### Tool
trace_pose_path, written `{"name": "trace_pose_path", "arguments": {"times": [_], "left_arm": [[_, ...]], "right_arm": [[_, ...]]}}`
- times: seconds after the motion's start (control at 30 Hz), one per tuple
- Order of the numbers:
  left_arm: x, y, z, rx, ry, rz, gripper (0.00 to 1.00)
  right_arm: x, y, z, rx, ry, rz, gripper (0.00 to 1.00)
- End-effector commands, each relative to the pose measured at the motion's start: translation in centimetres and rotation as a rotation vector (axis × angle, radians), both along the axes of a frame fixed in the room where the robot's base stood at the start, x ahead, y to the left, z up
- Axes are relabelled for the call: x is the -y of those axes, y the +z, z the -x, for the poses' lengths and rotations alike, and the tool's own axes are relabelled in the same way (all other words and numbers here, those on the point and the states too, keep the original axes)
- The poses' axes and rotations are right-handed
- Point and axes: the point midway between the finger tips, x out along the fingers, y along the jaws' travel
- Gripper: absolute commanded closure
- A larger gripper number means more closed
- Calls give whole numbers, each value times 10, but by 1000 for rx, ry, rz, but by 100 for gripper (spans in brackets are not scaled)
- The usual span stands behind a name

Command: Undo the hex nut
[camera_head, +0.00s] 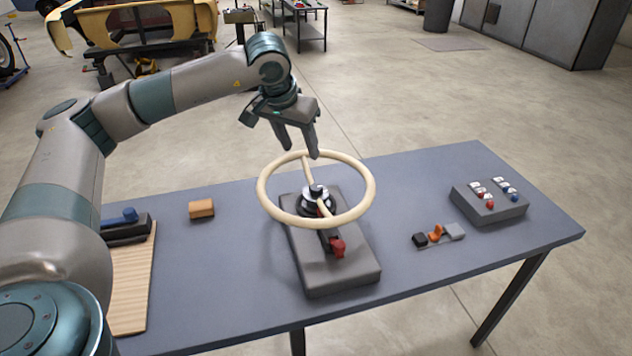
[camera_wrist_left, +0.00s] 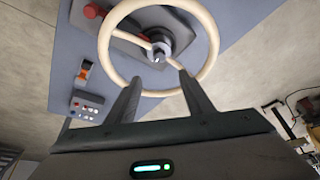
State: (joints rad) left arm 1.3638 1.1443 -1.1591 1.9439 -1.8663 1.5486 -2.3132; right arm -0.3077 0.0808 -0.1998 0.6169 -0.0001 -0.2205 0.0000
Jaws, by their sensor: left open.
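A cream steering wheel (camera_head: 265,205) is mounted on a grey block (camera_head: 345,270) on the table. The hex nut (camera_head: 316,190) appears as a small dark piece at the wheel's hub; its shape is too small to tell. The hub also shows in the left wrist view (camera_wrist_left: 158,54). My left gripper (camera_head: 299,154) is open and empty, fingers pointing down, above the far side of the wheel rim. In the left wrist view, its two fingers (camera_wrist_left: 157,82) are apart, with the rim and hub beyond them. My right gripper is not in view.
The blue-grey table (camera_head: 240,280) carries a switch box (camera_head: 490,212) at the right, a small orange and black piece (camera_head: 437,234), an orange-brown block (camera_head: 202,209) and a wooden board (camera_head: 132,285) at the left. A red knob (camera_head: 337,246) sits on the grey block.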

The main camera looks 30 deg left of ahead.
Motion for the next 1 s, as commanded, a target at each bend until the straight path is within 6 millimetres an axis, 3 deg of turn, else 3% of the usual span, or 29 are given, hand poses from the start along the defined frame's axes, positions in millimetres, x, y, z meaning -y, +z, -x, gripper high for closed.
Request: {"name": "trace_pose_path", "arguments": {"times": [0.17, 0.47, 1.0], "left_arm": [[1, -2, -1, 0, -1, 2, 52], [0, -23, -10, -4, 0, 3, 52], [-3, -109, -46, -3, -1, 2, 52]], "right_arm": [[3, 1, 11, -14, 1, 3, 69], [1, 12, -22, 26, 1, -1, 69], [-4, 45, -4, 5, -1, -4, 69]]}}
